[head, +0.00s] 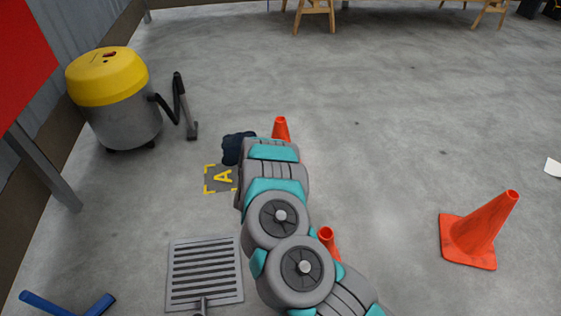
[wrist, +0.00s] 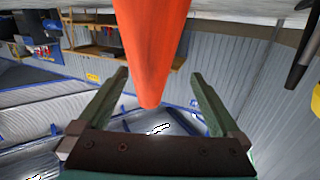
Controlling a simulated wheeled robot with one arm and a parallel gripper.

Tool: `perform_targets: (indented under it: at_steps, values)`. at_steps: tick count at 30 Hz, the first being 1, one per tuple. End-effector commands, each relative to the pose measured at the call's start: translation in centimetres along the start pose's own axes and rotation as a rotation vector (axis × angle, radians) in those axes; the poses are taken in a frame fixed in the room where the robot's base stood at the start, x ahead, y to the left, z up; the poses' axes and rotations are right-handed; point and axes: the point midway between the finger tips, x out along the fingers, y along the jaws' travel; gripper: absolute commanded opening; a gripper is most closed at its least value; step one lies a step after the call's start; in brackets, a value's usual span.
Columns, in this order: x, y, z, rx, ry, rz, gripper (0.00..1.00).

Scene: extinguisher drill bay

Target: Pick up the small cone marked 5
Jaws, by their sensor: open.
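An orange cone (head: 281,127) stands on the floor just beyond the end of my arm in the head view; its lower part is hidden by the arm. A second orange cone (head: 327,238) shows partly beside my arm, nearer. No number is readable on either. In the wrist view an orange cone (wrist: 152,45) appears upside down, its tip between the two green fingers of my gripper (wrist: 160,76). The gripper is open, and I see no finger closed on the cone. The head view hides the fingers behind the arm.
A larger orange cone (head: 480,233) stands at the right. A yellow-topped vacuum (head: 115,95) stands upper left. A floor grate (head: 204,272), a yellow A mark (head: 222,178) and a dark blue lump (head: 233,148) lie left of my arm. The floor beyond is mostly clear.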

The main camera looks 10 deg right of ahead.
Motion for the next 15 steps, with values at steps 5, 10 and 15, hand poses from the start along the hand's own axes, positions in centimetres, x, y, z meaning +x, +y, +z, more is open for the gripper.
perform_targets:
  at_steps: [5,10,15]
  values:
    - [0.0,1.2,0.1,-0.034,0.054,0.021,1.00]
    - [1.3,1.3,-0.1,-0.033,0.059,0.023,1.00]
    - [2.6,1.4,-0.3,-0.032,0.059,0.023,1.00]
